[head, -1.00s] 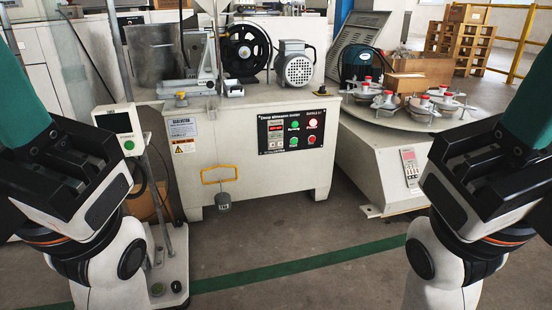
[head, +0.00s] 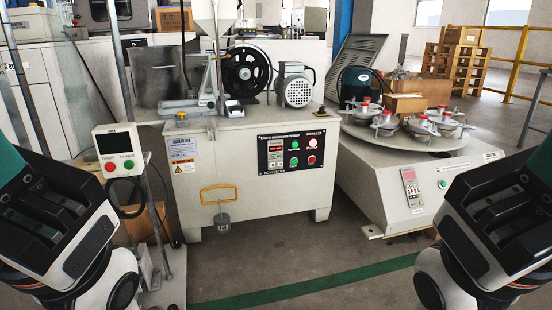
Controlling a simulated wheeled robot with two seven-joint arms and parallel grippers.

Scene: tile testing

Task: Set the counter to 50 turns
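A control panel (head: 291,164) sits on the front of the white abrasion machine (head: 220,165). Dark gripper hardware on my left arm (head: 50,215) is at the lower left, well away from the panel. Matching hardware on my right arm (head: 495,215) is at the lower right, also far from it. Fingertips cannot be made out on either, and nothing held is visible.
A box on a stand (head: 119,150) with red and green buttons stands left of the machine. A round-table machine (head: 430,185) with a small red display (head: 408,176) is at the right. Open floor (head: 330,250) with a green line lies in front.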

